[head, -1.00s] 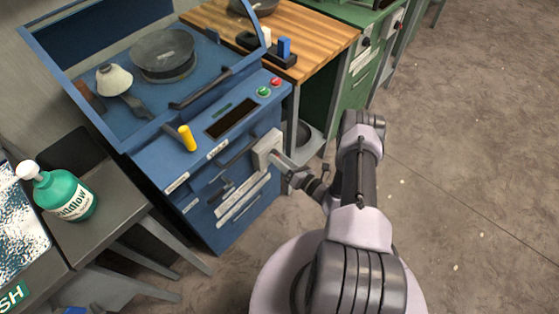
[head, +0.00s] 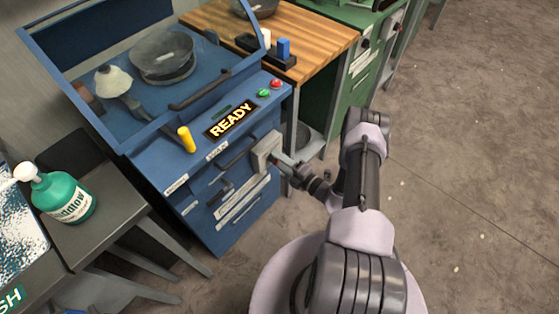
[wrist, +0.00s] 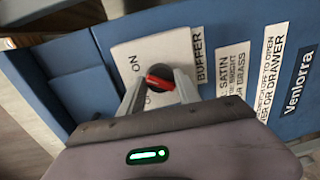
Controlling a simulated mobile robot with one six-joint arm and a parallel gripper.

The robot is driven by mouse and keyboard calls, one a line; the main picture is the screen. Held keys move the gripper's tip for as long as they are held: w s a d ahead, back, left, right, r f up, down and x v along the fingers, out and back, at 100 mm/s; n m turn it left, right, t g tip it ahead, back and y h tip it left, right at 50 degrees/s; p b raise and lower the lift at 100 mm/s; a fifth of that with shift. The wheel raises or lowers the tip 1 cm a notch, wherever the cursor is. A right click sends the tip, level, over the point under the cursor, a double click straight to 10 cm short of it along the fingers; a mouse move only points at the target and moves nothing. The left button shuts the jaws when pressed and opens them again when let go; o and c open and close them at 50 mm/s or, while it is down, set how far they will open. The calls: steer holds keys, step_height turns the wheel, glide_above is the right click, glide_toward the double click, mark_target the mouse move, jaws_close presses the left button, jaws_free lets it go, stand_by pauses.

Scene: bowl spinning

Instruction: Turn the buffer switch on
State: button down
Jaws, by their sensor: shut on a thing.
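A second marking is partly hidden by my gripper. The handle lies slightly tilted across the picture. My gripper (wrist: 159,88) is shut on the handle, one finger on each side. In the head view my gripper (head: 278,160) is against the plate (head: 262,151) on the front of the blue machine (head: 168,182). The handle is too small to make out there.
The machine's display (head: 231,120) reads READY in lit letters, beside green (head: 263,93) and red (head: 276,84) buttons. A yellow lever (head: 187,139) stands on the machine's front edge. A side table with a green bottle (head: 64,195) is at left. Floor at right is clear.

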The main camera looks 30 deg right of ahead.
steer(key=shift+m, duration=1)
steer(key=c, duration=0.9)
jaws_free()
steer(key=p+v, duration=0.4)
steer(key=v, duration=1.3)
steer(key=shift+s+d+p, duration=0.15)
steer(key=shift+d+p, duration=0.05)
steer(key=shift+p, duration=0.1)
